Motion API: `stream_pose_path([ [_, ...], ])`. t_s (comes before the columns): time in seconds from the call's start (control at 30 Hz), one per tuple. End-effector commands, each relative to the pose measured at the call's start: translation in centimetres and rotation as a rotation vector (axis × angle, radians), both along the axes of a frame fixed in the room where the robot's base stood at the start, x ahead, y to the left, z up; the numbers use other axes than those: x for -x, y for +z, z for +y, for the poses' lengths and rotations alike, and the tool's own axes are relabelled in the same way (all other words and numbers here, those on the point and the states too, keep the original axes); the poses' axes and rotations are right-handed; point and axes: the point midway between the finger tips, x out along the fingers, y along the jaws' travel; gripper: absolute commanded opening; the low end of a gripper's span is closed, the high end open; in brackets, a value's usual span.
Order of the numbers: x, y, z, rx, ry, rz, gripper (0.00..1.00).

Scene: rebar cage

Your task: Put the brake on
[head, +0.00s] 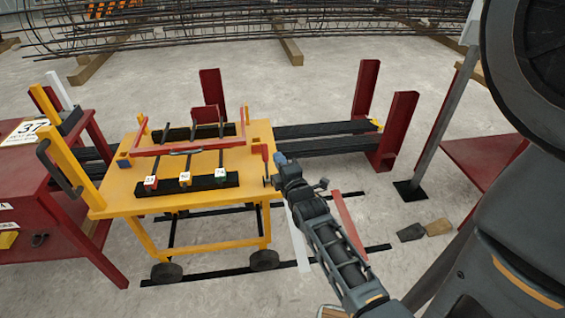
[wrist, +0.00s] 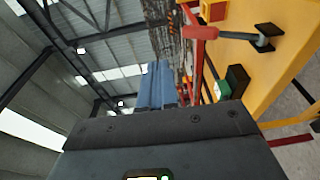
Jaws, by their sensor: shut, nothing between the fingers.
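A yellow wheeled cart (head: 115,203) stands at left centre. At its right end is a small lever with a red grip (head: 265,153), which looks like the brake. In the wrist view the red grip (wrist: 200,33) sits on a grey rod leading to a pivot on a black plate (wrist: 268,35) on the yellow surface. My gripper (head: 279,159) is just right of the lever in the head view, its blue fingers together and empty. In the wrist view the fingers (wrist: 157,88) are shut, with the lever apart from them, up and to the right.
The cart carries several dark bars, a red frame (head: 190,146) and labelled blocks (head: 185,179). A red bench (head: 30,180) with a 37 sign stands at left. Red posts (head: 366,88) and dark rails (head: 320,130) lie behind. Floor right of the cart has two small blocks (head: 438,227).

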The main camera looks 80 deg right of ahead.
Motion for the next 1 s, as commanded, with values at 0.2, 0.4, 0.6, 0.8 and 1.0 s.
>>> stream_pose_path([
  [0.2,1.1,1.0,1.5,0.0,0.0,0.0,0.0],
  [0.4,1.2,1.1,1.7,0.0,0.0,0.0,0.0],
  [0.6,1.2,1.1,1.7,0.0,0.0,0.0,0.0],
  [0.8,1.2,1.1,1.7,0.0,0.0,0.0,0.0],
  [1.0,0.9,0.9,3.0,-0.02,0.02,-0.02,0.0],
])
